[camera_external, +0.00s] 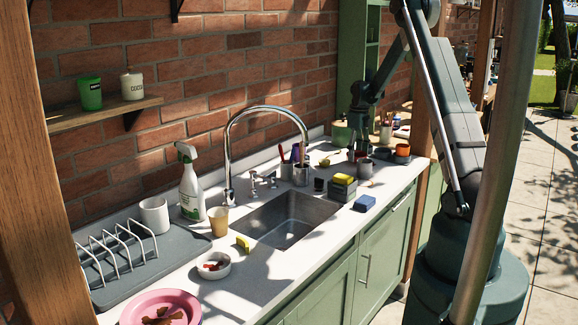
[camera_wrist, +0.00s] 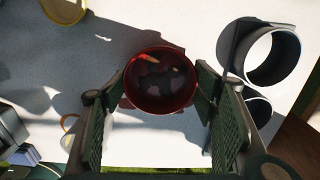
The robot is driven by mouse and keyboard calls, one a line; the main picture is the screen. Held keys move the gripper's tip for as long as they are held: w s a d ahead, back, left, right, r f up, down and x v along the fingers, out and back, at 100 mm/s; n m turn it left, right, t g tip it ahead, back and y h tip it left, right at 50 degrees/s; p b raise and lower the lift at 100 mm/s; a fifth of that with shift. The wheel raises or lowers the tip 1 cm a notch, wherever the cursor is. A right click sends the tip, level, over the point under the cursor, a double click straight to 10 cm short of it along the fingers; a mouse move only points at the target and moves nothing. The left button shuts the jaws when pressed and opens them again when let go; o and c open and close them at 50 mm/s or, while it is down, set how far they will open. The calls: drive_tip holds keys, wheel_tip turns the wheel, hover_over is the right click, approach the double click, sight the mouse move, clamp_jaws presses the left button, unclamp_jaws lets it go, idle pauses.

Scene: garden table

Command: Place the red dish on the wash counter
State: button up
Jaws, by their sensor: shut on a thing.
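The red dish (camera_wrist: 160,80) is a small, dark red, glossy bowl, seen from above in the wrist view with its opening facing the camera. My gripper (camera_wrist: 152,92) has one finger at each side of it and is shut on it. In the external view my gripper (camera_external: 359,132) is at the far right end of the wash counter (camera_external: 222,292), near the wall. The dish is too small and crowded there to make out surely. The counter is white and has a steel sink (camera_external: 290,220) set in it.
A grey mug (camera_wrist: 272,54) is close right of my gripper, and a yellow-rimmed item (camera_wrist: 64,10) is at upper left. Around the sink are a yellow sponge (camera_external: 346,179), blue sponge (camera_external: 365,203), paper cup (camera_external: 218,222), white bowl (camera_external: 214,274) and pink plate (camera_external: 185,299). The counter's front strip is partly clear.

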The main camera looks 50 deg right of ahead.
drive_tip(key=shift+f, duration=0.65)
drive_tip(key=shift+f, duration=0.15)
drive_tip(key=o, duration=0.9)
drive_tip(key=shift+r, duration=0.2)
wheel_tip(320, 180, up, 12)
idle(0.6)
